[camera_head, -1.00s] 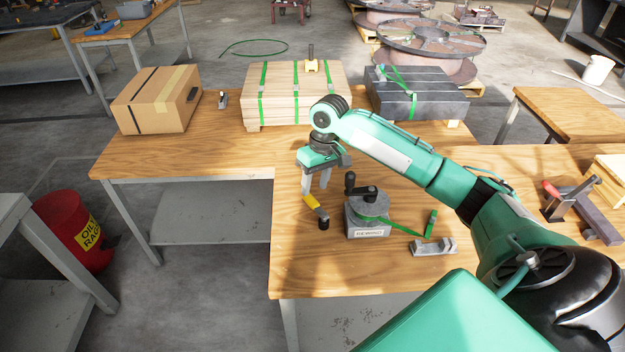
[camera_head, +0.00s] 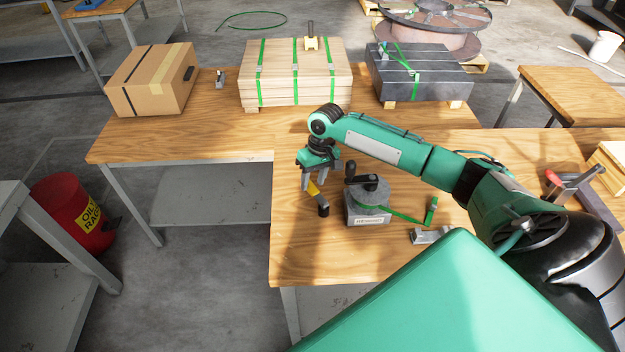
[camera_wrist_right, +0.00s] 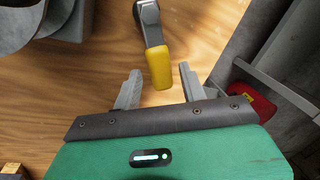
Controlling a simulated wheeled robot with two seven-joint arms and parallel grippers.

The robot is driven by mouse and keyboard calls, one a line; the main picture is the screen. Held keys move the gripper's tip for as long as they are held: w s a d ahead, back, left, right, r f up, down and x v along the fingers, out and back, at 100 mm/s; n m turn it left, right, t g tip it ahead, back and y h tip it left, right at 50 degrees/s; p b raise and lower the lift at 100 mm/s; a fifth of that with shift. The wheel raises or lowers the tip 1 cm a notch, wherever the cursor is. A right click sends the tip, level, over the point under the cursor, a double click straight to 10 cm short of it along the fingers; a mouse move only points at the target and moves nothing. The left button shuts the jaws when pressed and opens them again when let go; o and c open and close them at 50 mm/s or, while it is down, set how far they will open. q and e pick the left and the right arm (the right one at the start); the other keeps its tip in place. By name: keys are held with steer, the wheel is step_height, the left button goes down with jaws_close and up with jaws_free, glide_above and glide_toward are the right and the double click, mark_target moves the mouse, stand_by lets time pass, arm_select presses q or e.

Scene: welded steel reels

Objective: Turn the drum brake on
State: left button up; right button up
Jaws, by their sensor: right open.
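A grey box-shaped drum unit (camera_head: 367,205) with a black crank on top and a green strap stands on the wooden bench. Just left of it is a lever with a yellow grip (camera_head: 313,188) and a dark round end (camera_head: 323,210). My right gripper (camera_head: 312,182) is over the yellow grip, fingers pointing down. In the right wrist view the open fingers (camera_wrist_right: 160,73) stand on either side of the end of the yellow grip (camera_wrist_right: 158,65), with gaps on both sides. Part of the drum unit (camera_wrist_right: 63,18) shows at upper left there. My left gripper is not in view.
A grey metal bracket (camera_head: 430,236) and a small green upright piece (camera_head: 431,212) lie right of the drum unit. A cardboard box (camera_head: 150,85) and strapped timber (camera_head: 296,75) stand behind. The bench's left edge is close to the lever.

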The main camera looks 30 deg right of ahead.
steer(key=shift+a+f, duration=0.1)
steer(key=shift+f, duration=0.6)
steer(key=shift+c, duration=1)
jaws_close()
steer(key=shift+a+r+n+p, duration=0.2)
steer(key=shift+a+n+p, duration=0.35)
steer(key=shift+n+p, duration=0.4)
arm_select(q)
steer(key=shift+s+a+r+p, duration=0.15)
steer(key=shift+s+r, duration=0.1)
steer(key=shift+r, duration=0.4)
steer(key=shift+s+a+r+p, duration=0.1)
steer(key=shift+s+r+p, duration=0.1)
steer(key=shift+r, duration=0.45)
arm_select(e)
steer(key=shift+a+f+n, duration=0.2)
steer(key=shift+a+n, duration=0.15)
steer(key=shift+n, duration=0.3)
steer(key=shift+o, duration=1)
jaws_free()
